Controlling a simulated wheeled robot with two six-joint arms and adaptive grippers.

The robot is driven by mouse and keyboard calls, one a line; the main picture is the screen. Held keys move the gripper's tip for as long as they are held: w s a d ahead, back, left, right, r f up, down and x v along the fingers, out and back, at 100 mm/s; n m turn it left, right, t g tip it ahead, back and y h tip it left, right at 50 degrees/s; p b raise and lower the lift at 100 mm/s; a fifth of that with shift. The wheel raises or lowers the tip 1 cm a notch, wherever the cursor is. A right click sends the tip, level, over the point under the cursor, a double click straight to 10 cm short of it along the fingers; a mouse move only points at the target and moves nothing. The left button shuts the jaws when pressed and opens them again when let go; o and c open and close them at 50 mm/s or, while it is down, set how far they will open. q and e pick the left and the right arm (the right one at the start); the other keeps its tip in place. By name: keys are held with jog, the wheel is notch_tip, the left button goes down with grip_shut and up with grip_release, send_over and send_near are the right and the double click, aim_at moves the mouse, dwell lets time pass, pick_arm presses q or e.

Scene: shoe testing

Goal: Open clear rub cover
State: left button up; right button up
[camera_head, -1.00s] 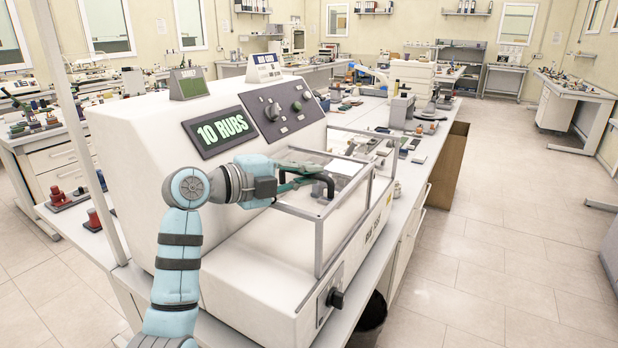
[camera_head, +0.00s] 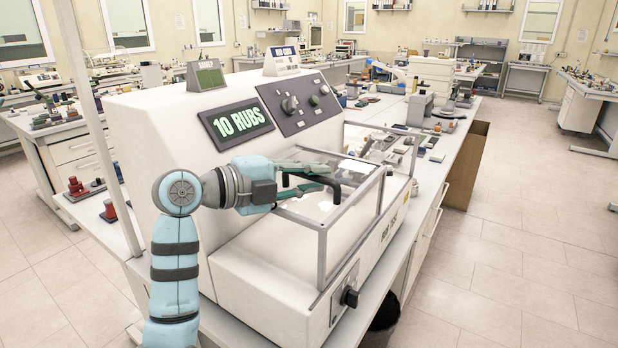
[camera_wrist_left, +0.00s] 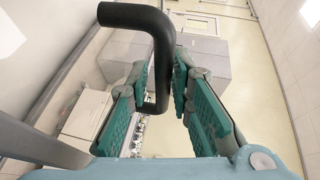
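The clear cover (camera_head: 350,225) is a see-through box with grey edges over the bed of the white rub machine (camera_head: 170,120). It looks closed. A bent black handle (camera_head: 334,186) stands at its near upper edge; in the left wrist view the handle (camera_wrist_left: 161,60) reaches down between the finger pads. My left gripper (camera_head: 308,178) is beside the handle, its green-padded fingers spread around the bar. In the wrist view the open fingers (camera_wrist_left: 164,75) show background beside the bar, and firm contact cannot be seen. My right gripper is out of view.
The display (camera_head: 241,122) reads 10 RUBS, beside a panel with knobs (camera_head: 300,103). A dark knob (camera_head: 349,297) sits on the machine's front. A pole (camera_head: 90,120) stands left. Small items crowd the bench behind; the floor at right is clear.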

pick_arm(q)
jog(key=shift+s+a, duration=0.1)
jog(key=shift+a, duration=0.1)
jog(key=v, duration=1.1)
jog(key=shift+s+a, duration=0.2)
jog(key=shift+s, duration=0.05)
jog(key=shift+r, duration=0.15)
